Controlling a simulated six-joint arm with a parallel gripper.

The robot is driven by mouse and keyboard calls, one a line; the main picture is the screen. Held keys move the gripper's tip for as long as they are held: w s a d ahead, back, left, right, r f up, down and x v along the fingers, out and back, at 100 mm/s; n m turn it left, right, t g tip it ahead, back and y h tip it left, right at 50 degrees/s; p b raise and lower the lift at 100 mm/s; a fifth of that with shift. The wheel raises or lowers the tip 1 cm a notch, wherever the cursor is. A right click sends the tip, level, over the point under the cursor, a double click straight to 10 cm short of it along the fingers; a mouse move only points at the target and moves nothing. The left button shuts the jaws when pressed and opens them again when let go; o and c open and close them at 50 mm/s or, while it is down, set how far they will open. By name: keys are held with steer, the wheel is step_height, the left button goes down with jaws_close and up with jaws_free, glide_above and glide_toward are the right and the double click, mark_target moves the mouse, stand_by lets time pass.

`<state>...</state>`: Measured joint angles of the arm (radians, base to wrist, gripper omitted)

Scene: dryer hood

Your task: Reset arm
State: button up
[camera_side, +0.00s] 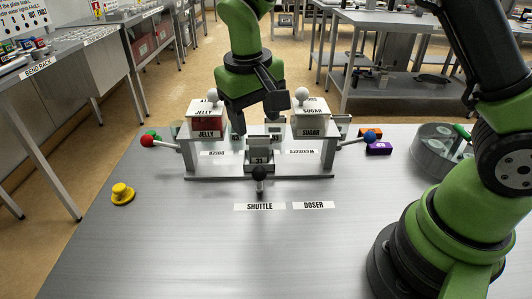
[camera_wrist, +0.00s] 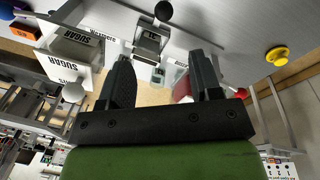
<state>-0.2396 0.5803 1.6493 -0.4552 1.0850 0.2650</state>
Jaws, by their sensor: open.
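My gripper (camera_side: 256,122) points down behind the dosing stand, between the jelly hopper (camera_side: 207,124) and the sugar hopper (camera_side: 311,124). In the wrist view my gripper (camera_wrist: 163,68) has its two fingers spread, with nothing held between them. Each hopper has a white ball on top. A grey shuttle box (camera_side: 260,158) marked 31 sits at the stand's middle, with a black-knobbed lever (camera_side: 260,175) in front. A red-knobbed lever (camera_side: 148,141) sticks out left and a blue-knobbed lever (camera_side: 369,137) right. Whether my fingers touch the stand is hard to tell.
A yellow button (camera_side: 123,194) stands at the table's left. An orange block (camera_side: 371,133) and a purple block (camera_side: 379,148) lie right of the stand. A round grey container (camera_side: 435,151) is farther right. The table's front is clear except flat SHUTTLE and DOSER labels.

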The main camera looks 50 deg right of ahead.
steer(key=s+d+r+t+y, duration=0.2)
steer(key=s+d+r+t, duration=0.1)
steer(key=s+r, duration=0.65)
steer(key=s+r+m+t+y, duration=0.1)
steer(key=s+r+t, duration=0.2)
steer(key=s, duration=0.6)
steer(key=shift+s+r+t, duration=0.15)
steer(key=shift+t, duration=0.35)
